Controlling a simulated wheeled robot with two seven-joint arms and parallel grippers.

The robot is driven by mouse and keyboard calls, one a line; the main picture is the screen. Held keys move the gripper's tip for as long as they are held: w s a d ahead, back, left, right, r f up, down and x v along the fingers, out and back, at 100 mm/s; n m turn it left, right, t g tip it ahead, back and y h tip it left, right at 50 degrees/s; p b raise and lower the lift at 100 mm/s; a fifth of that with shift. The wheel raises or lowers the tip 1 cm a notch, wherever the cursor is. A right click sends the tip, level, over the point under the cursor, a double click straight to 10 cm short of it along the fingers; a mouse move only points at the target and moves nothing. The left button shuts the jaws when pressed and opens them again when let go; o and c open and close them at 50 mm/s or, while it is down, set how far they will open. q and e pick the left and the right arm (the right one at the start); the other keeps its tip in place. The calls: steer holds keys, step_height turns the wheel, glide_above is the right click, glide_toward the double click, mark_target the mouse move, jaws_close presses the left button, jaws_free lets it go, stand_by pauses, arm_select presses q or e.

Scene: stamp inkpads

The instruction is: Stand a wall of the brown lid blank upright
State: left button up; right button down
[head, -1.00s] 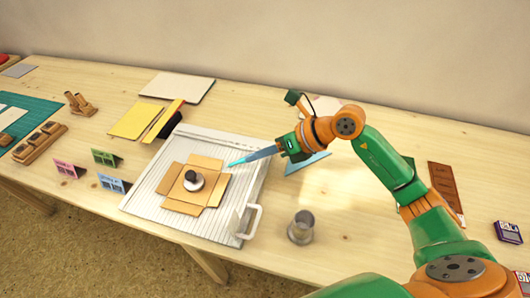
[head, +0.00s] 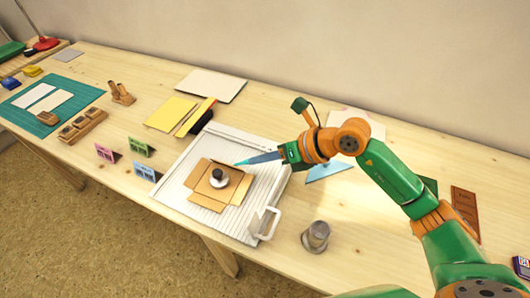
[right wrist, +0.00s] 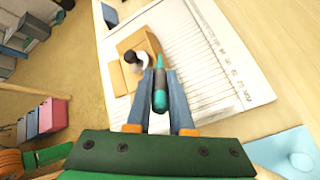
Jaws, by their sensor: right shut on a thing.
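The brown lid blank (head: 208,193) lies on the white ribbed board (head: 183,192). A round weight with a black knob (head: 219,178) stands on its middle. Its far and left walls look raised; how upright they are is hard to tell. The near flap looks lower. My right gripper (head: 282,154) is shut on a slim blue-teal pointed tool (head: 260,159), whose tip is at the blank's far right edge; touching or apart cannot be told. In the right wrist view the tool (right wrist: 160,90) sits between the fingers, pointing towards the blank (right wrist: 122,75). My left gripper is not in view.
Small folded cards (head: 144,172) stand left of the board. Yellow sheets (head: 170,113) lie behind it. The table right of the cup is fairly clear.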

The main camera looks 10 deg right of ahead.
steer(key=shift+w+d, duration=0.1)
steer(key=shift+w+d+r, duration=0.45)
steer(key=shift+w, duration=0.25)
step_height(320, 180, up, 7)
steer(key=p, duration=0.6)
steer(key=shift+w+d+r, duration=0.2)
steer(key=shift+w+d, duration=0.05)
steer(key=shift+w, duration=0.1)
stand_by(0.9)
